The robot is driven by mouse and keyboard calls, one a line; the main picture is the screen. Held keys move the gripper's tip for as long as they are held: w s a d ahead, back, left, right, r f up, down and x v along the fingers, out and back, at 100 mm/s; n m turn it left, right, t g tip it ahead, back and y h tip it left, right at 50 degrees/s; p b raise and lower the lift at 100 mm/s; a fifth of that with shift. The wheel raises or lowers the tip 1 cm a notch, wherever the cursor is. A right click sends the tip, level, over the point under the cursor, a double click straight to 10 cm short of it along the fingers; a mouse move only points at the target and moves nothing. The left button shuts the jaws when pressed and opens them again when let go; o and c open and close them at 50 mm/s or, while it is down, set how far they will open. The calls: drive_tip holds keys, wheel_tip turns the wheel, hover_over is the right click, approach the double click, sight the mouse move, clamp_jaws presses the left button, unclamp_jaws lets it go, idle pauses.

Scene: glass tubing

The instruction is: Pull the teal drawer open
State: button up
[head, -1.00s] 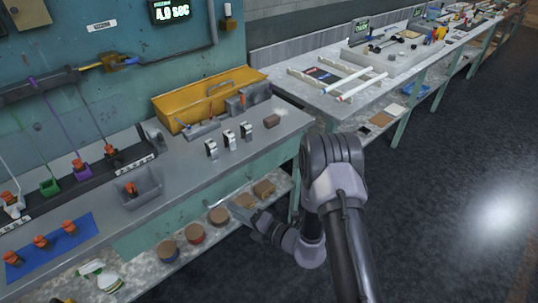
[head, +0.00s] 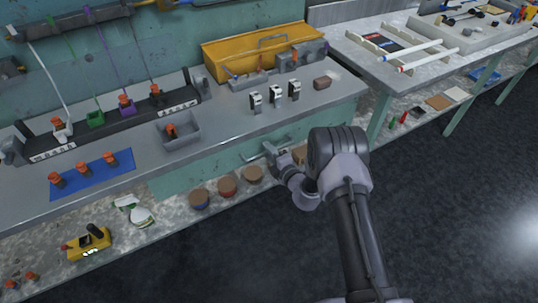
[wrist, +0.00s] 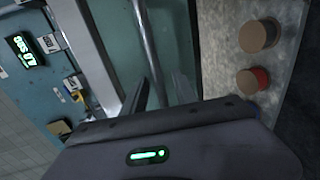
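The teal drawer (head: 215,167) is in the front of the workbench, just below the grey top, and looks shut. A pale bar handle (head: 262,149) runs along its front. My gripper (head: 272,150) is at the drawer's front, by the handle. In the wrist view the teal front (wrist: 172,30) fills the upper middle, and the grey bar handle (wrist: 148,45) runs down towards my gripper (wrist: 162,92). The two dark fingers are apart, with the bar's lower end appearing between them. I cannot tell whether they touch it.
Brown-topped round pots (head: 227,187) stand on the low shelf under the drawer. The bench top (head: 225,125) holds metal clips, a grey bin (head: 178,130) and a yellow toolbox (head: 260,50). A second bench (head: 420,75) stands to the right. Dark floor (head: 440,190) in front is clear.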

drive_tip(key=shift+w+a, duration=0.1)
clamp_jaws()
idle(1.4)
